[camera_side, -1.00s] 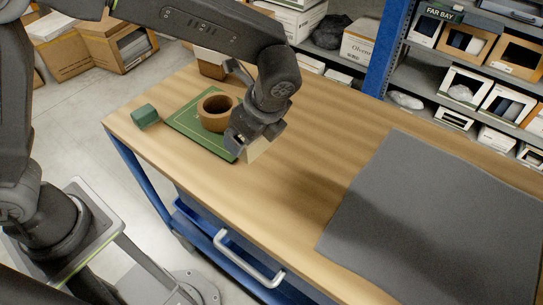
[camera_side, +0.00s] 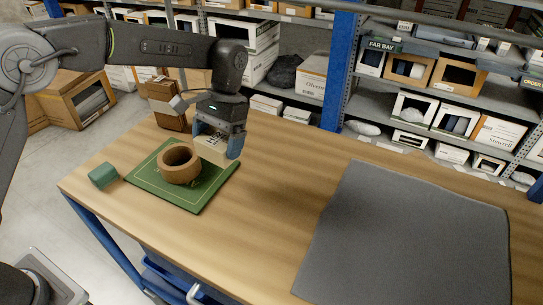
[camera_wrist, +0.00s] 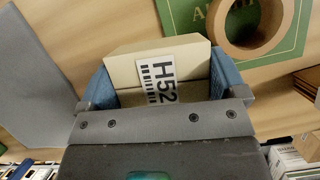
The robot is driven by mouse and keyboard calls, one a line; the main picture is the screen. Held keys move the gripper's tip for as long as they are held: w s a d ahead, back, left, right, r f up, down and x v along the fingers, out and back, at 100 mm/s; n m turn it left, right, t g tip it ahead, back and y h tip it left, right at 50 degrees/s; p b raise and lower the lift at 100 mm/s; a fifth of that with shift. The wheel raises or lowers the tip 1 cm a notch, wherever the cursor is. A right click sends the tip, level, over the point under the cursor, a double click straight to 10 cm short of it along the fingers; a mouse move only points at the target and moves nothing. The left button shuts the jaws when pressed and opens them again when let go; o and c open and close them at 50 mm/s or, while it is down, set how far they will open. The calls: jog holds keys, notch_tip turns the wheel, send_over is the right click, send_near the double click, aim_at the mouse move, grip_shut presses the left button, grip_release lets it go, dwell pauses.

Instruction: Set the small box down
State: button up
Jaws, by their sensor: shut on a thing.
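The small box (camera_wrist: 158,68) is tan cardboard with a white label reading H52. My gripper (camera_wrist: 163,82) is shut on it, with one blue finger on each side. In the side view, my gripper (camera_side: 217,143) points down beside the back right of the green board (camera_side: 198,203). The box (camera_side: 210,151) shows between the fingers there, partly hidden. I cannot tell whether its underside touches anything. A brown tape roll (camera_side: 180,177) lies on the board, close to the box.
A small green object (camera_side: 103,176) lies left of the board. A brown box (camera_side: 166,106) stands at the table's back edge. A large grey mat (camera_side: 408,235) covers the right side. Bare wood (camera_side: 275,185) lies between board and mat. Loaded shelves stand behind.

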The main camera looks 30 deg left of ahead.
jog(key=w+a+r+n+t+h, duration=0.1)
jog(key=w+a+n+t+h, duration=0.15)
jog(key=w+n, duration=0.65)
jog(key=w+a+n+t+h, duration=0.2)
jog(key=w+a+n+t, duration=0.15)
jog(key=n, duration=1.15)
jog(key=d+f, duration=0.2)
jog(key=d, duration=0.2)
jog(key=w+d+f, duration=0.1)
jog(key=d+f, duration=0.1)
jog(key=d, duration=0.1)
jog(key=w+d+f, duration=0.1)
jog(key=d+f, duration=0.2)
jog(key=d, duration=0.1)
jog(key=shift+w+d, duration=0.1)
jog(key=shift+d, duration=0.2)
jog(key=shift+f, duration=1.95)
jog(key=shift+f, duration=0.1)
jog(key=o, duration=0.7)
jog(key=shift+c, duration=0.2)
